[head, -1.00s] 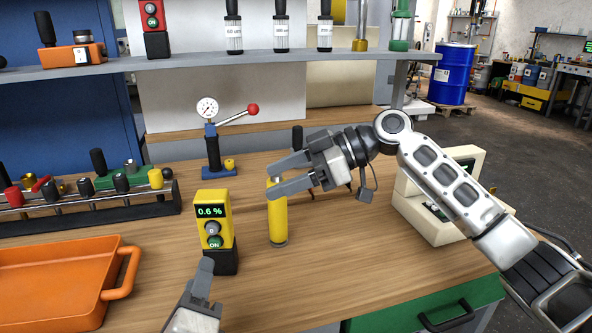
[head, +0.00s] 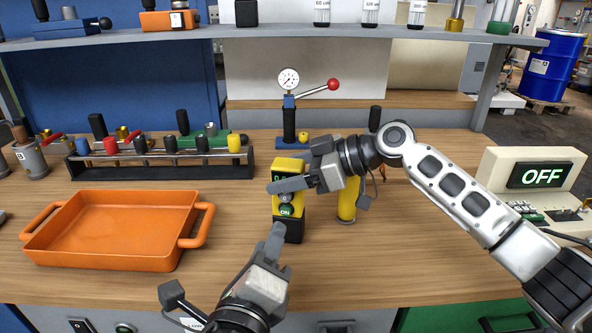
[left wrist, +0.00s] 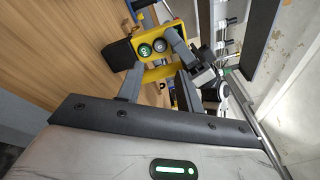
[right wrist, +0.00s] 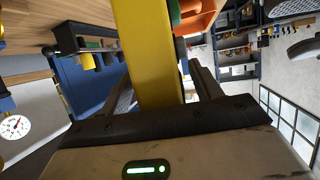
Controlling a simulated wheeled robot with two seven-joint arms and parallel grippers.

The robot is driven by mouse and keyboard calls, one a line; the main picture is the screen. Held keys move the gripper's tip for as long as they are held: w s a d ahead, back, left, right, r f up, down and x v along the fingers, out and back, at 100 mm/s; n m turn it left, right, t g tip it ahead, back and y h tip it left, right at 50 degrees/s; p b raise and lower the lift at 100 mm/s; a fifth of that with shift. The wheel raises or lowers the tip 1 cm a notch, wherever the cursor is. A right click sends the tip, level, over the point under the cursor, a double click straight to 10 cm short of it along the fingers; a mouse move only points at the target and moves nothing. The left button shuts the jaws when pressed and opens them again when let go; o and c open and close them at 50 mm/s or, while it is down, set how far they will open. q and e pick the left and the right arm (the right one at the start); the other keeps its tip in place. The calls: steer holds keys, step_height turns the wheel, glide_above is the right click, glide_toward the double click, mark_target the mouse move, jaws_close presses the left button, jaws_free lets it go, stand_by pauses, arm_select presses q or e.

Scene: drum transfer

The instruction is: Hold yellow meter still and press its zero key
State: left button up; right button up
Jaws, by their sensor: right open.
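The yellow meter (head: 277,206) stands upright on the table on a black base. Its green display is partly covered by a finger of my right gripper (head: 300,175). The green ON key (head: 286,211) shows; the grey zero key shows above it in the left wrist view (left wrist: 160,44). My right gripper is open, with its fingers on either side of the yellow body in the right wrist view (right wrist: 150,55); contact cannot be told. My left gripper (head: 275,240) is in front of the meter's lower part, empty, its fingers apart in the left wrist view (left wrist: 158,88).
A yellow cylinder (head: 347,205) stands just right of the meter, partly behind my right gripper. An orange tray (head: 115,262) lies to the left. A gauge press (head: 289,115) and a rack of tools (head: 150,165) stand behind. A cream OFF unit (head: 530,190) is at right.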

steer(key=c, duration=1.2)
arm_select(q)
jaws_close()
arm_select(e)
steer(key=shift+c, duration=0.6)
arm_select(q)
steer(key=shift+w+d+n, duration=0.15)
steer(key=shift+w+n, duration=0.45)
steer(key=shift+n, duration=3.45)
steer(key=shift+w+d+n, duration=0.1)
steer(key=shift+w+n, duration=0.55)
steer(key=shift+n, duration=3.45)
steer(key=shift+w+d+n, duration=0.15)
steer(key=shift+w+n, duration=0.45)
steer(key=shift+n, duration=3.45)
